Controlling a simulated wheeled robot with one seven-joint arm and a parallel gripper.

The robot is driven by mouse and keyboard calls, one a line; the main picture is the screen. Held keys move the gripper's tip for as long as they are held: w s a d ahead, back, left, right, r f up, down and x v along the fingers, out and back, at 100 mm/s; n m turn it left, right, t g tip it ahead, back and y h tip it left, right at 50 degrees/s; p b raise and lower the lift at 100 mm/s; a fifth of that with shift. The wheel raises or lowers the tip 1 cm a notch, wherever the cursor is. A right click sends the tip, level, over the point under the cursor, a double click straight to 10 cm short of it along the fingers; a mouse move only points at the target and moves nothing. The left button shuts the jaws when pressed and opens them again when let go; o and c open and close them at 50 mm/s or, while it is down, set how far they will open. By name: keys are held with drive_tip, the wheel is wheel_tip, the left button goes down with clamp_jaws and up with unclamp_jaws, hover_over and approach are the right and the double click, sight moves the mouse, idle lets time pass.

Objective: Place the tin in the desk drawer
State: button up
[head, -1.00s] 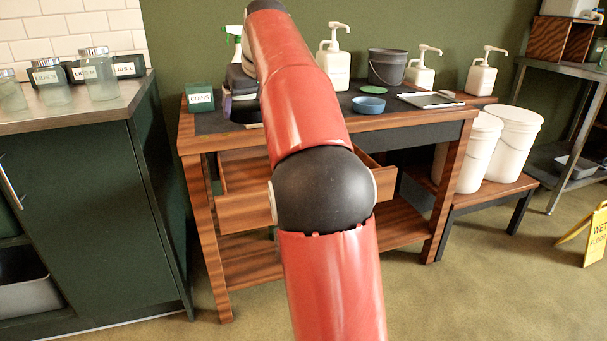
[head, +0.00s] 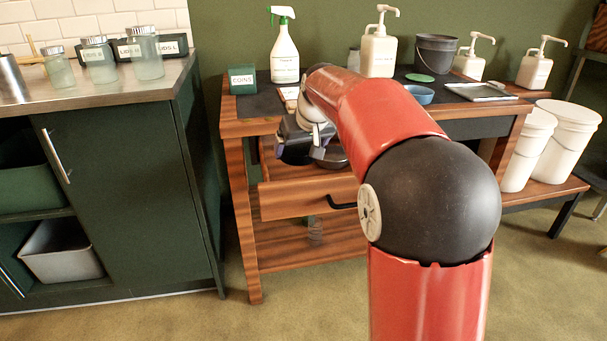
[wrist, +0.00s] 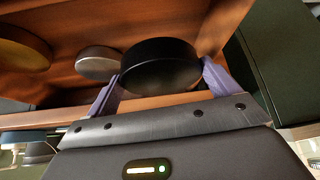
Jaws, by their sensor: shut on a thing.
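A round, dark tin (wrist: 160,66) sits between the two purple fingers of my gripper (wrist: 161,76) in the wrist view; the fingers are shut on its sides. The drawer's wooden inside (wrist: 150,20) lies behind the tin in the wrist view. I cannot tell whether the tin touches the drawer floor.
A silver round object (wrist: 98,61) and a yellowish round object (wrist: 22,52) lie left of the tin in the wrist view. The desktop (head: 250,128) holds a coins box (head: 242,79), spray bottle (head: 284,50), blue dish (head: 420,94) and grey bucket (head: 436,57). A green cabinet (head: 125,200) stands left.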

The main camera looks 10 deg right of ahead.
drive_tip(key=shift+f, duration=3.4)
drive_tip(key=shift+b, duration=0.3)
drive_tip(key=shift+f, duration=0.2)
drive_tip(key=o, duration=0.8)
drive_tip(key=shift+s+r, duration=0.1)
drive_tip(key=shift+r, duration=0.35)
drive_tip(key=v, duration=1.1)
drive_tip(key=shift+s, duration=0.15)
drive_tip(key=shift+s+r, duration=0.15)
drive_tip(key=shift+s, duration=0.05)
drive_tip(key=s+f, duration=0.4)
drive_tip(key=s, duration=0.5)
drive_tip(key=s+f+m, duration=0.1)
drive_tip(key=s+f, duration=0.2)
drive_tip(key=s, duration=0.7)
drive_tip(key=s+f+m+h, duration=0.1)
drive_tip(key=s+f, duration=0.3)
drive_tip(key=s, duration=0.6)
drive_tip(key=shift+s+a+f+g, duration=0.1)
drive_tip(key=shift+f+g, duration=0.3)
